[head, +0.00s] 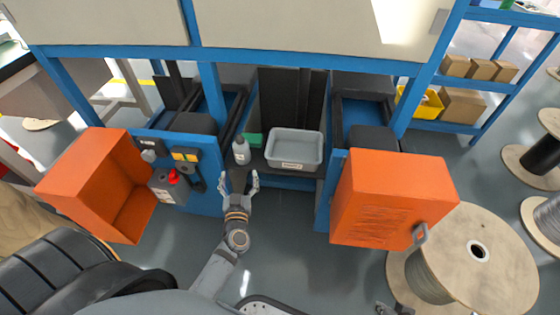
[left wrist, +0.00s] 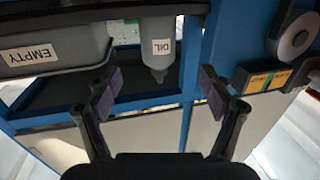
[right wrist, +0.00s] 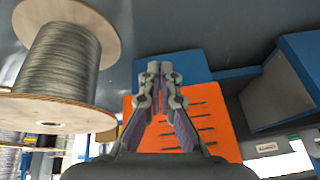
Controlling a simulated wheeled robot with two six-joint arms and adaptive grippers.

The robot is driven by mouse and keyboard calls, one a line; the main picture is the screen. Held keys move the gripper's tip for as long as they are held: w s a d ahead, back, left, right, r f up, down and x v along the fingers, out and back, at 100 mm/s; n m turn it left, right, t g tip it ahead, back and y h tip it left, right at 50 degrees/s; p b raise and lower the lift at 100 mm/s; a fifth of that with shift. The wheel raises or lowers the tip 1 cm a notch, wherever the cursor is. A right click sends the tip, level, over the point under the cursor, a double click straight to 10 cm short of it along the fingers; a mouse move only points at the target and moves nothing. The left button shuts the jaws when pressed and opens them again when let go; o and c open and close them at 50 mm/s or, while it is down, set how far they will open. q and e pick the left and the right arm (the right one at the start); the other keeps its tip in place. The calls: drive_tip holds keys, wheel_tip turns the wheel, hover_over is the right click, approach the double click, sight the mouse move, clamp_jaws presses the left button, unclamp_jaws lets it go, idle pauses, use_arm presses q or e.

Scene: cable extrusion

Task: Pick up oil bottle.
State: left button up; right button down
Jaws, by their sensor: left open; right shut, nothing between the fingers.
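The oil bottle (head: 241,151) is a small grey bottle standing on the dark shelf of the blue machine, left of a grey bin. In the left wrist view the bottle (left wrist: 159,50) appears upside down with a white OIL label, ahead of and between the finger tips. My left gripper (head: 239,182) is open and empty, just in front of the bottle and apart from it. Its fingers also show in the left wrist view (left wrist: 156,88). My right gripper (right wrist: 160,72) is shut and empty; in the head view only a bit of it (head: 395,309) shows at the bottom edge.
A grey bin (head: 294,149) marked EMPTY in the left wrist view stands right of the bottle, with a green item (head: 254,140) behind. Orange boxes (head: 392,200) and (head: 95,185) flank the opening. Large cable spools (head: 470,262) stand at right. Floor between is clear.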

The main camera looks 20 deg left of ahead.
sight(242, 156)
use_arm(q)
drive_tip(key=x, duration=0.5)
drive_tip(key=shift+w+a+r+b, duration=0.15)
drive_tip(key=shift+a+r+b, duration=0.1)
drive_tip(key=shift+b, duration=0.15)
drive_tip(key=shift+w+a+b, duration=0.2)
drive_tip(key=shift+w+b, duration=0.4)
drive_tip(key=shift+w, duration=0.5)
drive_tip(key=b+x, duration=0.1)
drive_tip(key=x, duration=0.1)
drive_tip(key=shift+w, duration=0.35)
use_arm(e)
drive_tip(key=w+r+t, duration=0.3)
drive_tip(key=w+r, duration=0.2)
drive_tip(key=r, duration=0.1)
drive_tip(key=w+r+t, duration=0.4)
drive_tip(key=w+r, duration=0.1)
drive_tip(key=r, duration=0.1)
drive_tip(key=w+d+r+t, duration=0.1)
drive_tip(key=w+r+t, duration=0.3)
drive_tip(key=w+r, duration=0.2)
use_arm(q)
drive_tip(key=shift+w+a, duration=0.1)
use_arm(e)
drive_tip(key=shift+d+r+t, duration=0.1)
drive_tip(key=shift+r+t, duration=0.2)
drive_tip(key=shift+r, duration=0.1)
use_arm(q)
drive_tip(key=shift+c, duration=0.5)
drive_tip(key=c, duration=1.3)
